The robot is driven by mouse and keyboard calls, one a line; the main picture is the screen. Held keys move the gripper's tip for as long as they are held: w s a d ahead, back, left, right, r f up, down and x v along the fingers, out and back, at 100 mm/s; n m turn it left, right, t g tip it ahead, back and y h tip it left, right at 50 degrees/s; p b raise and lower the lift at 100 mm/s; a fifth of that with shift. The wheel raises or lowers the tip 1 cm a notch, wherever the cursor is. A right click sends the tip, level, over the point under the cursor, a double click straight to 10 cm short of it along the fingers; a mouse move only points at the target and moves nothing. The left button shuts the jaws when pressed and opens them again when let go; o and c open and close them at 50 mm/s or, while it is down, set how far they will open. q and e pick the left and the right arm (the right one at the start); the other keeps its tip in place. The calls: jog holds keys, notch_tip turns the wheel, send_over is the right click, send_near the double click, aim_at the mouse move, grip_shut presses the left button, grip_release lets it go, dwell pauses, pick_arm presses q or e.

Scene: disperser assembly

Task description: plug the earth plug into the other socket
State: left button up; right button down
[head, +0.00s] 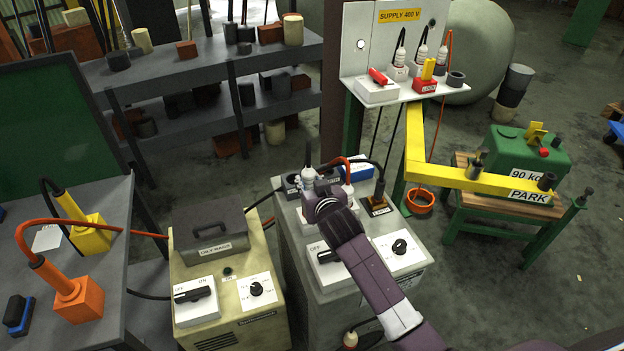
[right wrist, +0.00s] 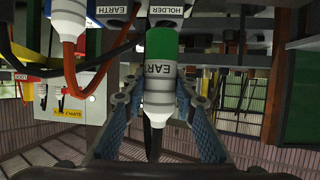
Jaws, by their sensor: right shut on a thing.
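In the right wrist view, my right gripper (right wrist: 157,95) is shut on the earth plug (right wrist: 158,98), white with a green band marked EARTH. A black cable (right wrist: 153,143) leaves its lower end. The green end points at a block marked HOLDER (right wrist: 165,12); whether it is in or just short of it I cannot tell. Beside it is a block marked EARTH (right wrist: 112,14). In the head view, my right gripper (head: 325,200) is over the sockets at the back of the grey machine (head: 300,238) and hides part of them. My left gripper is not in view.
A white plug (right wrist: 72,12) with an orange-red cable is close on the left in the right wrist view. A beige welder (head: 232,275) stands left; a yellow beam (head: 485,181) is right.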

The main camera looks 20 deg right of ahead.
jog(key=shift+s+r, duration=0.1)
jog(key=shift+r, duration=0.15)
jog(key=shift+s+f, duration=0.1)
jog(key=shift+f, duration=0.35)
jog(key=shift+f+b, duration=0.3)
jog(key=shift+f, duration=0.05)
notch_tip(320, 180, down, 3)
jog(key=shift+r+b, duration=0.2)
jog(key=shift+b, duration=0.65)
jog(key=shift+f+b, duration=0.55)
jog(key=shift+f, duration=0.4)
pick_arm(q)
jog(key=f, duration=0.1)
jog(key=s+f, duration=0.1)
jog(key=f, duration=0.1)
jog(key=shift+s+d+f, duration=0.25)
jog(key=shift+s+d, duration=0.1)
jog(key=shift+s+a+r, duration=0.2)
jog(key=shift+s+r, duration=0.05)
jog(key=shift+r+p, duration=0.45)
jog(key=shift+p, duration=0.25)
pick_arm(e)
jog(key=shift+r, duration=0.1)
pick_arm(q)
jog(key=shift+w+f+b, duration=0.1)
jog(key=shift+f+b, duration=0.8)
pick_arm(e)
jog(key=shift+f, duration=1.3)
